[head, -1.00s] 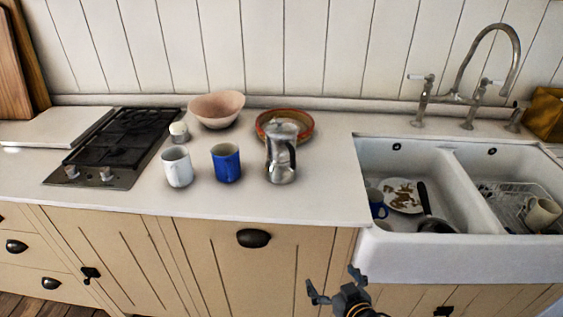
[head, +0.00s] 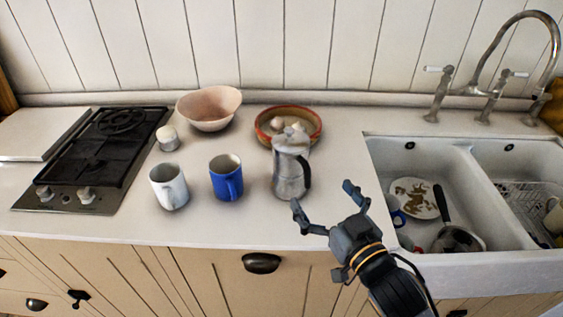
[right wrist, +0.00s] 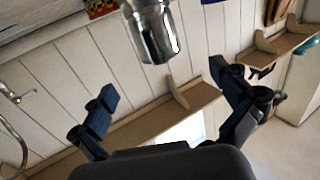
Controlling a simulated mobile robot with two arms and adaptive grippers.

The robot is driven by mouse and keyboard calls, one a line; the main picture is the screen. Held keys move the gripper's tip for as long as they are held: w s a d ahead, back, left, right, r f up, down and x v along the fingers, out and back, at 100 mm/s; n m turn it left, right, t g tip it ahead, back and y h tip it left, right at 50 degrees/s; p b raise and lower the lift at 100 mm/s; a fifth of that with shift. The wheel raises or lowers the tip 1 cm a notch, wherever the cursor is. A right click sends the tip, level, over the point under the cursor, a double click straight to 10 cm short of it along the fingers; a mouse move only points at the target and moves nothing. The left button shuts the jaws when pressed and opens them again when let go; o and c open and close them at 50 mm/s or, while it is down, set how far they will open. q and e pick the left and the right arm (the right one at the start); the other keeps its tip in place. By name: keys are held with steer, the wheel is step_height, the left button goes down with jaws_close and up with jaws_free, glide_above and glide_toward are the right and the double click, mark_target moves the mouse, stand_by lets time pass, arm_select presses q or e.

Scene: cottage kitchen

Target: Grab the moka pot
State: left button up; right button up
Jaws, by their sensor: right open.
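The silver moka pot (head: 289,172) stands upright on the white counter, its dark handle on the right side. My right gripper (head: 324,199) is open and empty, in front of the pot and a little to its right, with its fingers pointing toward the back of the counter. In the right wrist view the lower part of the pot (right wrist: 152,32) shows at the top, beyond the open fingers (right wrist: 165,88) and apart from them. My left gripper is out of view.
A blue mug (head: 224,178) and a white mug (head: 168,187) stand left of the pot. A red-rimmed dish (head: 262,136) is close behind it, with a pink bowl (head: 209,108) farther left. A double sink (head: 400,157) lies to the right, a black hob (head: 100,150) at far left.

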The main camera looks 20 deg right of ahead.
mark_target(306, 171)
steer(key=w, duration=0.2)
steer(key=w+p, duration=0.1)
steer(key=w, duration=0.2)
steer(key=w+a, duration=0.1)
steer(key=w, duration=0.1)
steer(key=shift+w+a+r+p, duration=0.1)
steer(key=shift+w+r+p, duration=0.1)
steer(key=shift+w+p, duration=0.15)
steer(key=shift+w, duration=0.25)
steer(key=w, duration=0.1)
steer(key=w+p, duration=0.1)
steer(key=w, duration=0.1)
steer(key=shift+r, duration=0.3)
steer(key=shift+w+a+f+p, duration=0.1)
steer(key=shift+w+p, duration=0.1)
steer(key=shift+w, duration=0.3)
steer(key=shift+w+a+f+p, duration=0.1)
steer(key=shift+w+p, duration=0.05)
steer(key=shift+w, duration=0.55)
steer(key=shift+s, duration=0.1)
steer(key=shift+c, duration=1.1)
steer(key=c, duration=1.4)
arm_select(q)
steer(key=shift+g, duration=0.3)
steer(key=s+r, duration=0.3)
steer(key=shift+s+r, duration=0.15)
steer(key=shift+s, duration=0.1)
arm_select(e)
steer(key=shift+c, duration=0.7)
